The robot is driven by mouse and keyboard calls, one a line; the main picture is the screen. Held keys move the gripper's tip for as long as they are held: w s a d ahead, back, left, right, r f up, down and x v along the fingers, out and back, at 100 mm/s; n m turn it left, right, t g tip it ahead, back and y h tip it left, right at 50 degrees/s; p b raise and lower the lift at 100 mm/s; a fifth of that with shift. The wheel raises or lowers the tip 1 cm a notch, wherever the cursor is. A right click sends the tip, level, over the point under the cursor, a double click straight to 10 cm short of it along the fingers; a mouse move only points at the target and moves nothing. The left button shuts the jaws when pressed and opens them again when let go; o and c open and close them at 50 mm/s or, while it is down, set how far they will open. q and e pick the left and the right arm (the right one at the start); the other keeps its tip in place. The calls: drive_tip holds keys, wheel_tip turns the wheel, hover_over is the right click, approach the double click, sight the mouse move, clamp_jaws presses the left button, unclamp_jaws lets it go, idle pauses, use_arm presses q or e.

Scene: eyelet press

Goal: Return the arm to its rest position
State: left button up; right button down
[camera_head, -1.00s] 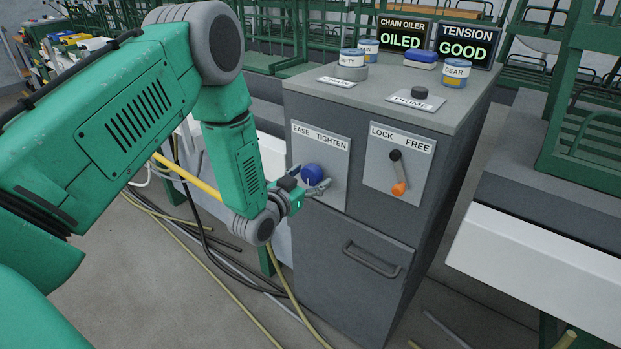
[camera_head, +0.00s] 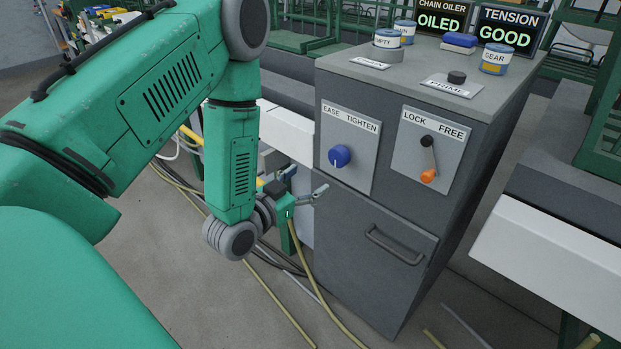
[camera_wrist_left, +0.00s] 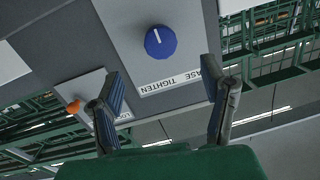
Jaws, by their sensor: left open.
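My left arm (camera_head: 232,150) comes in from the left in the head view. Its gripper (camera_head: 305,185) is open and empty, to the left of the grey cabinet and apart from it. In the left wrist view its two fingers (camera_wrist_left: 165,105) are spread with nothing between them. The blue knob (camera_head: 339,156) on the EASE/TIGHTEN plate stands clear of the fingers. It also shows ahead of them in the left wrist view (camera_wrist_left: 160,42). My right gripper is not in view.
The grey cabinet (camera_head: 375,240) carries a LOCK/FREE lever with an orange tip (camera_head: 428,176). Cans, a PRIME button (camera_head: 457,77) and signs reading OILED (camera_head: 440,22) and GOOD (camera_head: 507,34) stand on top. Hoses (camera_head: 270,285) lie on the floor below my gripper.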

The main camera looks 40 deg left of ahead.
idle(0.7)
use_arm(q)
drive_tip(key=s+d+f+g+p, duration=0.2)
drive_tip(key=s+d+f+g, duration=0.2)
drive_tip(key=s+f+g, duration=0.4)
drive_tip(key=s+d+f+g+p, duration=0.1)
drive_tip(key=s+d+f+g, duration=0.3)
drive_tip(key=s+f, duration=0.4)
drive_tip(key=s+d+g+p, duration=0.1)
drive_tip(key=s+g, duration=0.3)
drive_tip(key=s, duration=0.7)
drive_tip(key=shift+d+r+n+g, duration=0.15)
drive_tip(key=shift+n+g, duration=0.15)
